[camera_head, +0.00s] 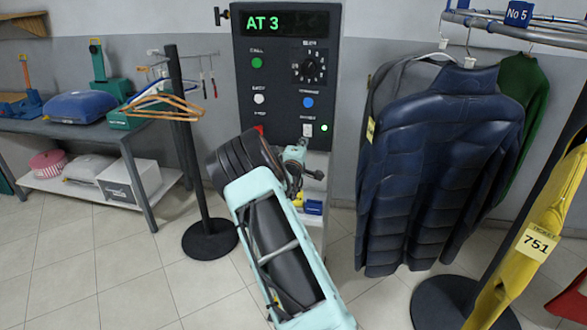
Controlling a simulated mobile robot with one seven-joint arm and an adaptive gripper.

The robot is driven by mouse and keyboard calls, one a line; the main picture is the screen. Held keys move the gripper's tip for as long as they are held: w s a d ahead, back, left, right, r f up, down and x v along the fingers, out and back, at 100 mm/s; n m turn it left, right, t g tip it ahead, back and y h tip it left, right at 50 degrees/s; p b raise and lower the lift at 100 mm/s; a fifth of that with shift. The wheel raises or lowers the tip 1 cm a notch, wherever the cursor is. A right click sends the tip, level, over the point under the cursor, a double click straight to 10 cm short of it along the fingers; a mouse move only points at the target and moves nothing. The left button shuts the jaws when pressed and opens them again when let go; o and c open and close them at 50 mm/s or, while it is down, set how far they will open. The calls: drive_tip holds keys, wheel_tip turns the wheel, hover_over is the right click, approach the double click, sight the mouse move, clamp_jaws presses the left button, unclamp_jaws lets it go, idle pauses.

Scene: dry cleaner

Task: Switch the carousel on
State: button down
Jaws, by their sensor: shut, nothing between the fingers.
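The dark control panel (284,100) stands upright ahead, its display (287,23) reading "AT 3" in green. It carries a green button (257,63), a white button (259,99), a blue button (308,102), a numbered dial (307,69) and a partly covered red control (259,130). My gripper (304,145) is shut and empty just below the switch; contact cannot be told. My arm hides the panel's lower left. The carousel rail (515,29) is at upper right.
A navy padded jacket (430,165) and a green garment (524,95) hang right of the panel. A yellow garment with ticket 751 (535,240) hangs nearer. A black post (187,150) with hangers stands left, before a shelved table (75,130).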

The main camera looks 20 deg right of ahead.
drive_tip(key=f+b+v, duration=0.1)
drive_tip(key=v, duration=0.9)
drive_tip(key=shift+s+a+f, duration=0.15)
drive_tip(key=shift+s+f, duration=0.1)
drive_tip(key=shift+f, duration=0.1)
